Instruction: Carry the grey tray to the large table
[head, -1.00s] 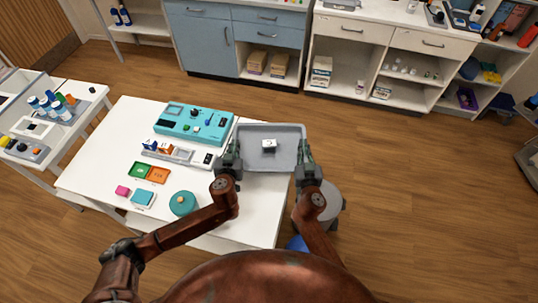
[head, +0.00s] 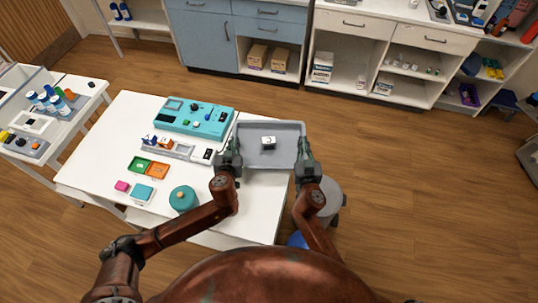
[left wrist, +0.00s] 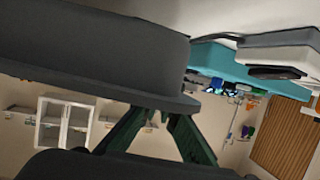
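The grey tray (head: 285,158) is a shallow rectangle at the right edge of the white table (head: 108,122), reaching past that edge. A small white object with a dark part (head: 268,142) lies in it. My left gripper (head: 229,157) is at the tray's left near side, and my right gripper (head: 307,165) is at its right near side. Both appear shut on the tray's sides. In the left wrist view the left gripper's fingers (left wrist: 160,116) converge at a dark rim. Whether the tray touches the table is unclear. Which table is the large one is not evident.
The white table holds a teal device (head: 205,122), a green and an orange tile, a pink block and a round teal container (head: 183,198). A grey round stool (head: 322,195) stands right of the table. Cabinets line the back. Wooden floor is open at right.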

